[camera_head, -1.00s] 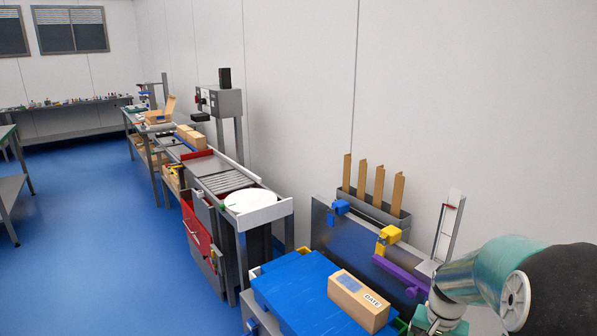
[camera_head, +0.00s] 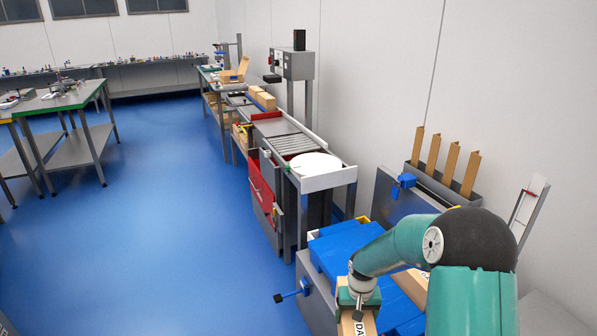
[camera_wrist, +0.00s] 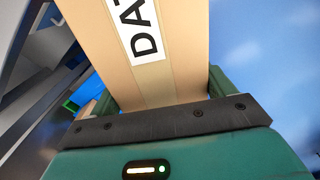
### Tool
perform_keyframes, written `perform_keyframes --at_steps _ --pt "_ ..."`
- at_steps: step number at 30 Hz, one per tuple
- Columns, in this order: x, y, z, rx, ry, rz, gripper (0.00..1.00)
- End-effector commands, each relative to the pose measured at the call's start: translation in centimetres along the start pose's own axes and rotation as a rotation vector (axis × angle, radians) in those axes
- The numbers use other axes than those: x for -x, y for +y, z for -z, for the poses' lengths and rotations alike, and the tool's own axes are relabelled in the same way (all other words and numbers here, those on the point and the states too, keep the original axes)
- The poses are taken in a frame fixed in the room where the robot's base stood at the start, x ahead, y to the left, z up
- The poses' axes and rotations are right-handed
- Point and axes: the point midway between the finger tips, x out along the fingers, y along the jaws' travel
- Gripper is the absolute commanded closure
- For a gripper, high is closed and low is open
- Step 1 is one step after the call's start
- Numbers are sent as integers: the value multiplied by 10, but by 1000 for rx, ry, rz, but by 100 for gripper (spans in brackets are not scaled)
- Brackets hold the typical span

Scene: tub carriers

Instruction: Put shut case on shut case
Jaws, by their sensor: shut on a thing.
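My gripper (camera_head: 357,302) is shut on a tan cardboard case (camera_head: 350,327) with a white label reading "DA…". In the wrist view the held case (camera_wrist: 182,60) lies between the two green fingers (camera_wrist: 160,92), and its far end is cut off by the frame. A second tan case (camera_head: 412,284) lies on the blue surface (camera_head: 340,245), mostly hidden behind my arm. The held case is to the left of it and nearer in the picture. I cannot tell the exact gap between them.
A conveyor line with a white round plate (camera_head: 315,162) and a red panel (camera_head: 260,182) stands beyond. A grey rack with several tan strips (camera_head: 450,165) is at the right wall. Blue floor (camera_head: 150,240) is open at left.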

Motion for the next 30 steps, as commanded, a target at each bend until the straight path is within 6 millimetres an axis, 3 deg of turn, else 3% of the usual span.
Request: perform_keyframes --at_steps 3,14,17,24,30 --pt "-4 -10 8 31 4 -1 89" --pt "-8 -9 6 27 2 -1 89" --pt "-24 -9 3 26 -2 2 89" --pt "-97 -10 -15 26 -5 4 89" --pt "-143 -8 -30 27 -1 1 89"
